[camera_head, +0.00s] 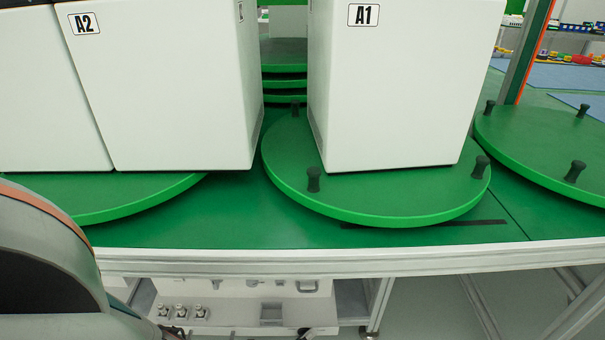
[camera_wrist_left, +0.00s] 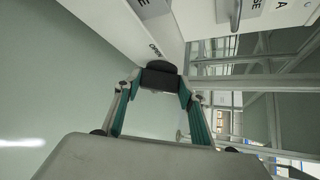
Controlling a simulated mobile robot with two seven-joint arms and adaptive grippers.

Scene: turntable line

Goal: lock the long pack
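The tips are in front of a white panel (camera_wrist_left: 118,30) marked "OPEN". I cannot tell whether they touch it. A grey lever-like part (camera_wrist_left: 235,14) and another label ending in "SE" show at the top right. In the head view, my left arm comes in at the lower left, and its gripper cannot be made out. My right gripper is not in view. I cannot identify the long pack for certain.
White boxes A2 (camera_head: 165,95) and A1 (camera_head: 395,95) stand on green turntables (camera_head: 420,205). Black pegs (camera_head: 313,180) rise from the turntable rims. The table's pale front edge (camera_head: 330,262) runs across. Below it is a shelf (camera_head: 235,300) with several small parts.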

